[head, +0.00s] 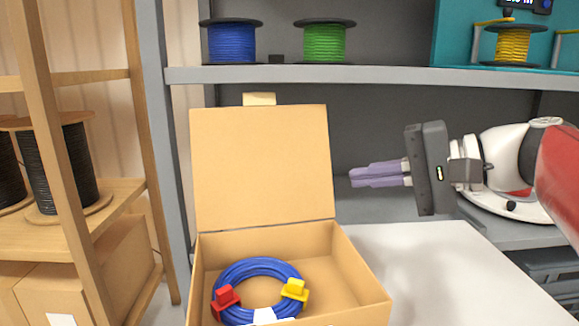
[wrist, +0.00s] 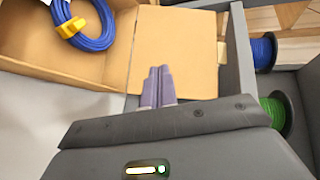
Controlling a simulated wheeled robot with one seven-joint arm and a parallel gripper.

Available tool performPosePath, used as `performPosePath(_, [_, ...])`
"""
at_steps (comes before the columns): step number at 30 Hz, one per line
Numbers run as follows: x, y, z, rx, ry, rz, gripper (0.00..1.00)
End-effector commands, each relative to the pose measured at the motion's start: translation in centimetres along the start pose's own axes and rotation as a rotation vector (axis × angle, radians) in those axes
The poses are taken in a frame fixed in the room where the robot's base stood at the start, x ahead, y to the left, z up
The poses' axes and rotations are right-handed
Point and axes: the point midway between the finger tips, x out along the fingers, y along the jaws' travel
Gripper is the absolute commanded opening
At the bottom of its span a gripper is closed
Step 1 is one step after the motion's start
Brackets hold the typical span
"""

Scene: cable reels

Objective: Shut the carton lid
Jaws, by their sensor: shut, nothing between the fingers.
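The open carton (head: 362,287) stands on the light worktop, and its wall also shows in the wrist view (wrist: 60,68). Its lid (head: 262,165) stands nearly upright at the back, with a small pale tab (head: 259,99) at its top edge. In the wrist view the lid (wrist: 185,50) lies just beyond my fingertips. A coiled blue cable (head: 257,265) with red and yellow clips lies inside the carton. My gripper (head: 352,178) is shut and empty, its purple fingers pointing left, to the right of the lid. In the head view they appear apart from it.
A grey shelf (head: 400,76) behind holds a blue reel (head: 231,42) and a green reel (head: 324,41). A yellow reel (head: 513,45) sits in a teal stand at the upper right. A wooden rack (head: 92,190) is at the left. The worktop (head: 430,258) right of the carton is clear.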

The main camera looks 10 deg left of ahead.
Motion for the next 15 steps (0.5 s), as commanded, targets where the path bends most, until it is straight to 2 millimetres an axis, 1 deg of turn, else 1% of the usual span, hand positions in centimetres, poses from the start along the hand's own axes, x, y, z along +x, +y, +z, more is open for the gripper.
performPosePath(3, [-0.16,0.07,0.32,0.000,0.000,0.000,0.00])
performPosePath(11, [-0.20,0.05,0.31,0.000,0.000,-0.001,0.00])
performPosePath(15, [-1.03,-0.06,0.29,0.000,0.000,0.000,0.00])
